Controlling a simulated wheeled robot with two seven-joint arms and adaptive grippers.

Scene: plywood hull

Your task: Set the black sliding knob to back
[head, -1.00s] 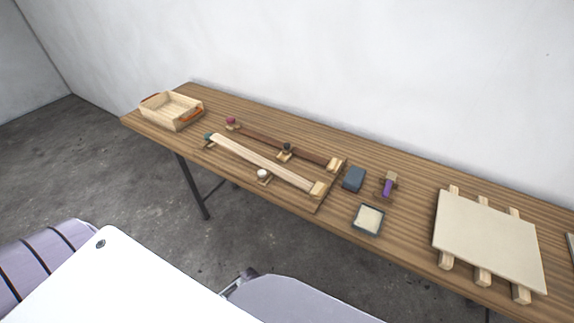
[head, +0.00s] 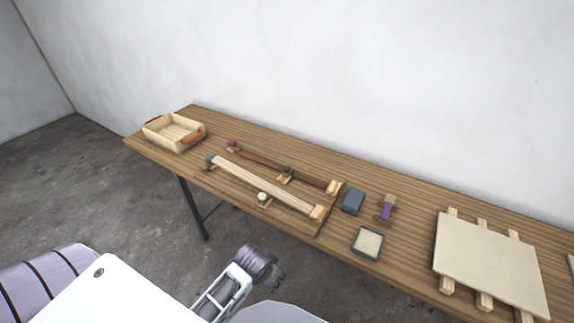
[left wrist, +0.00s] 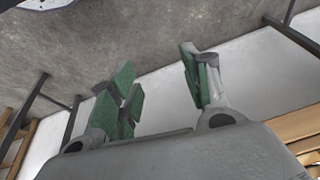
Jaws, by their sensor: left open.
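The black sliding knob (head: 287,169) stands on a small wooden block near the middle of the dark brown rail (head: 262,161) on the long table. A pale rail (head: 262,185) runs in front of it. My left gripper (left wrist: 157,72) shows in the left wrist view with its green-padded fingers apart and nothing between them. In the head view an arm of mine rises at the bottom middle, below and in front of the table's near edge, well apart from the knob; its fingers are too small to read. The right gripper cannot be made out.
Maroon (head: 233,143), teal (head: 209,160) and white (head: 263,197) knobs stand around the rails. A wooden crate (head: 174,146) is at the far left. A blue-grey block (head: 353,201), a purple-handled tool (head: 387,208), a shallow tray (head: 367,257) and a board on slats (head: 485,255) lie right.

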